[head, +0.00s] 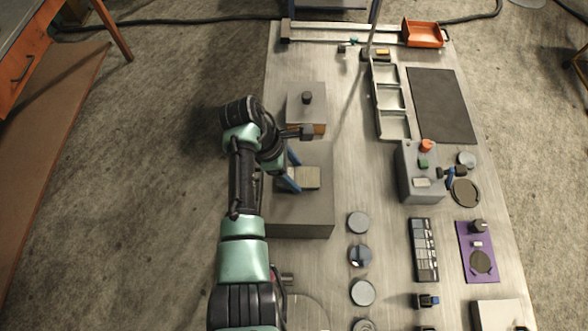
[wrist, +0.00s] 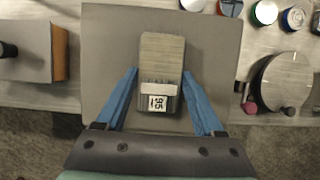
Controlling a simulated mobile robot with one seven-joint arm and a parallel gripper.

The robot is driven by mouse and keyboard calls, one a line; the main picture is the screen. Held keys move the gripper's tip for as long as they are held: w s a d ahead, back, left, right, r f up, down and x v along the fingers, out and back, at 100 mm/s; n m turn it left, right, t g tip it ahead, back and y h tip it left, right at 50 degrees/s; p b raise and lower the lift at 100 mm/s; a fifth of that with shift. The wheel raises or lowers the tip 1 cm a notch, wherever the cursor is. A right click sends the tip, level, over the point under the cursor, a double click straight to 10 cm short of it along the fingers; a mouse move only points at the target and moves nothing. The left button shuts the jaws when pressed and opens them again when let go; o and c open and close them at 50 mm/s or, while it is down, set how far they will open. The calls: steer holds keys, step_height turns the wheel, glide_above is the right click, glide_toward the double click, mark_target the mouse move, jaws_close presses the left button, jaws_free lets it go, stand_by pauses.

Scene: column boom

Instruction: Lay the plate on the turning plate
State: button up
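A beige rectangular plate (wrist: 163,55) with a grey end and a numbered label lies on a dark grey block in the wrist view. It also shows in the head view (head: 304,178). Whether the fingertips are level with the plate is hard to tell. A round disc, apparently the turning plate (wrist: 286,78), is at the right of the wrist view, with a red knob beside it.
The dark grey block (head: 300,215) stands at the bench's left edge. A box with a black knob (head: 306,100) stands behind it. Several round tins (head: 359,223) line up to its right. A grey control box (head: 420,172) stands farther right.

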steer(key=o, duration=0.5)
steer(key=shift+c, duration=0.2)
steer(key=v, duration=1.2)
steer(key=shift+r+b, duration=0.2)
steer(key=shift+b, duration=0.15)
